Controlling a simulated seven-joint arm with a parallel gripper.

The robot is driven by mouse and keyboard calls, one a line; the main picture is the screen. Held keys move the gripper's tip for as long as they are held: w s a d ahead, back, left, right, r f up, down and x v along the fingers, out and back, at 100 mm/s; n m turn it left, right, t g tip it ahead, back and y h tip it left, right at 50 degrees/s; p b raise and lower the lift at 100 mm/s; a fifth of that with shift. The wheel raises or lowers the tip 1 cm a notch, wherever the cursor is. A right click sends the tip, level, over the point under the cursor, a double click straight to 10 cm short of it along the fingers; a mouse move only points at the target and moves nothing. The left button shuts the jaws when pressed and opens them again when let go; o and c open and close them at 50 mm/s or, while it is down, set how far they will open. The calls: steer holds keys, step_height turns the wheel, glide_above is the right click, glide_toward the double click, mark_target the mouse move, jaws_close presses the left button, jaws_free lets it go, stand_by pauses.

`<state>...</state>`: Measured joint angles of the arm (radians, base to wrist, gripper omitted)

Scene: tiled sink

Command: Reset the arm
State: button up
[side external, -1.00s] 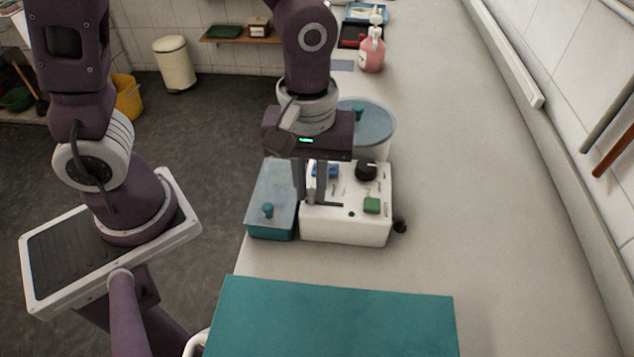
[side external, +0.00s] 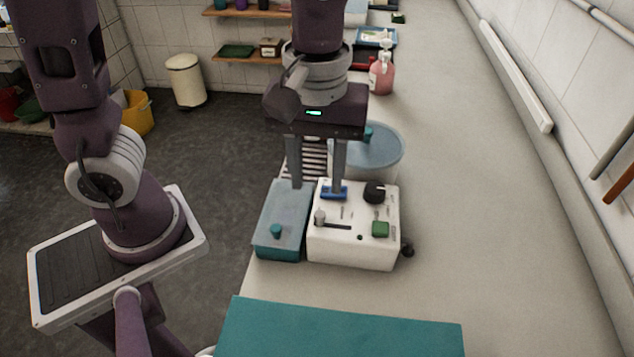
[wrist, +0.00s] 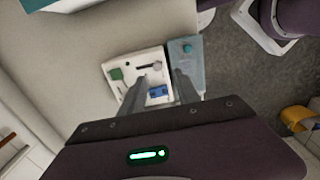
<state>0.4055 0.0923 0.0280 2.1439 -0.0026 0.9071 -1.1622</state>
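My gripper (side external: 317,187) points straight down above the white control box and the teal box beside it. Its two fingers are apart with nothing between them, and it also shows in the wrist view (wrist: 158,82). The white control box (side external: 350,250) carries a black knob (side external: 375,192), a blue switch (side external: 334,192), a green button (side external: 380,229) and a grey slider lever (side external: 320,216). The lever is at the left end of its slot. In the wrist view the blue switch (wrist: 158,91) is close to the fingers.
The teal box (side external: 283,215) with a knobbed lid stands left of the control box. A round blue-lidded container (side external: 375,150) stands behind. A pink soap bottle (side external: 382,75) is farther back. A teal board (side external: 340,330) lies in front. The counter to the right is clear.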

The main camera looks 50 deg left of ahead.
steer(key=s+a+r+m+t, duration=0.5)
steer(key=s+a+r+m, duration=0.2)
steer(key=s+a+m, duration=0.1)
steer(key=shift+s+a+m+t, duration=0.25)
steer(key=shift+a+m, duration=0.25)
steer(key=shift+a, duration=0.25)
